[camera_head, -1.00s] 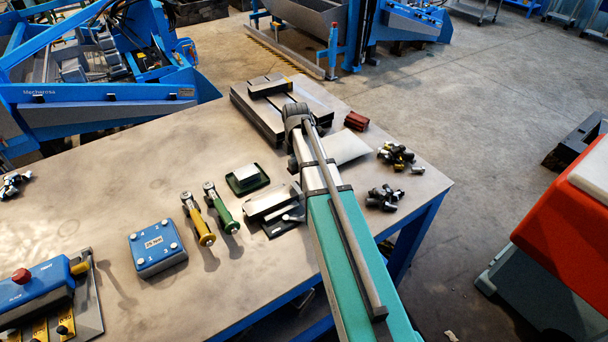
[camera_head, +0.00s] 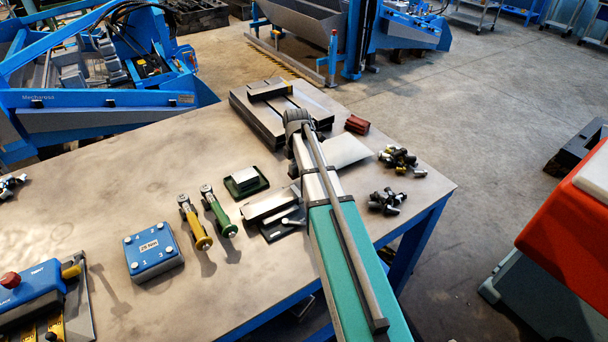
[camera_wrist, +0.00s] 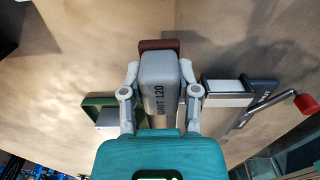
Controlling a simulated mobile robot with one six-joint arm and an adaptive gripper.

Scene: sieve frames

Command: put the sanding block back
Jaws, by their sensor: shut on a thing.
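In the wrist view, my gripper (camera_wrist: 160,72) is shut on the sanding block (camera_wrist: 159,98), a grey block marked "GRIT 120", with one finger along each side. A brown-red edge shows beyond the block's far end; I cannot tell whether it belongs to the block. In the head view my arm reaches over the workbench (camera_head: 100,200), and it hides the fingers and the sanding block. The green tray (camera_head: 265,183) holds a light block; in the wrist view the tray (camera_wrist: 85,118) is left of my gripper.
A small vise (camera_head: 270,205) stands beside my arm; its red-tipped handle (camera_wrist: 305,103) shows in the wrist view. Two handled tools (camera_head: 218,212), a blue box (camera_head: 152,265), a slotted plate (camera_head: 262,122), a red block (camera_head: 357,124) and bolts (camera_head: 386,201) lie around. The bench's left middle is clear.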

